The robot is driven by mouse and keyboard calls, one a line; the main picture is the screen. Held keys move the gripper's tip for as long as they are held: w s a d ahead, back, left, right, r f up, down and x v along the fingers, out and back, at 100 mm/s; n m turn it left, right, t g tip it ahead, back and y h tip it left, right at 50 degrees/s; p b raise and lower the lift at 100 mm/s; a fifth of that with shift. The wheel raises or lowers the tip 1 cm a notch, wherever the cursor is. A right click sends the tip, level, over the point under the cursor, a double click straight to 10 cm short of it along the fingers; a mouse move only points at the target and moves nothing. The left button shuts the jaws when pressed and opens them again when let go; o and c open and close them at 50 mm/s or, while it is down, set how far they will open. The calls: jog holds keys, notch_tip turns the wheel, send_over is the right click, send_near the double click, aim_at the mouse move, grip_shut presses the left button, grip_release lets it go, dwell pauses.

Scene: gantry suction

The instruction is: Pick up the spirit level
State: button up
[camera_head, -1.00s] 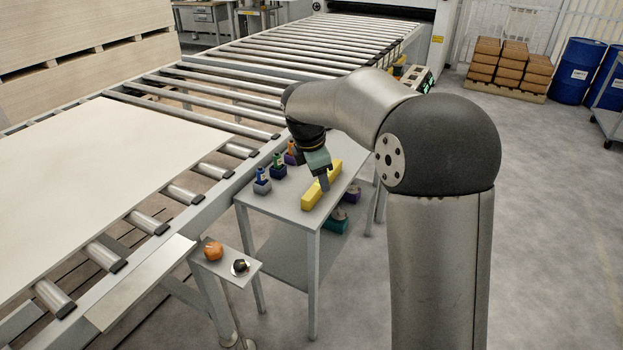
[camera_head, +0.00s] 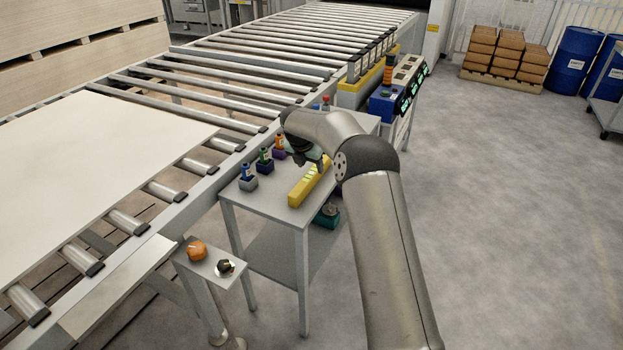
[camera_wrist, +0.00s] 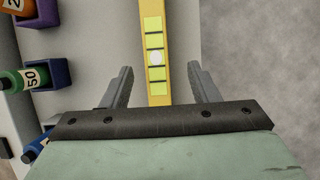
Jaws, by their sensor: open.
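The spirit level is a long yellow bar (camera_head: 300,192) with bright yellow-green windows, lying on the grey side table (camera_head: 262,208) in the head view. In the wrist view the spirit level (camera_wrist: 155,45) runs up the picture, between the lines of the two fingers. My gripper (camera_wrist: 160,85) is open and empty, with one finger on each side of the bar and a gap on both sides. In the head view my gripper (camera_head: 318,165) is over the far part of the bar. Its exact height above the bar is hard to tell.
Small bottles in coloured holders (camera_head: 264,160) stand left of the level, close to my left finger in the wrist view (camera_wrist: 45,73). A roller conveyor (camera_head: 195,175) runs along the table's left. A blue device (camera_head: 392,98) stands behind.

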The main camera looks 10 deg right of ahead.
aim_at(311, 173)
jog(key=x, duration=0.6)
jog(key=shift+w+a+f+p, duration=0.1)
jog(key=shift+w+f+p, duration=0.1)
jog(key=shift+p, duration=0.15)
jog(key=shift+r, duration=0.1)
grip_shut()
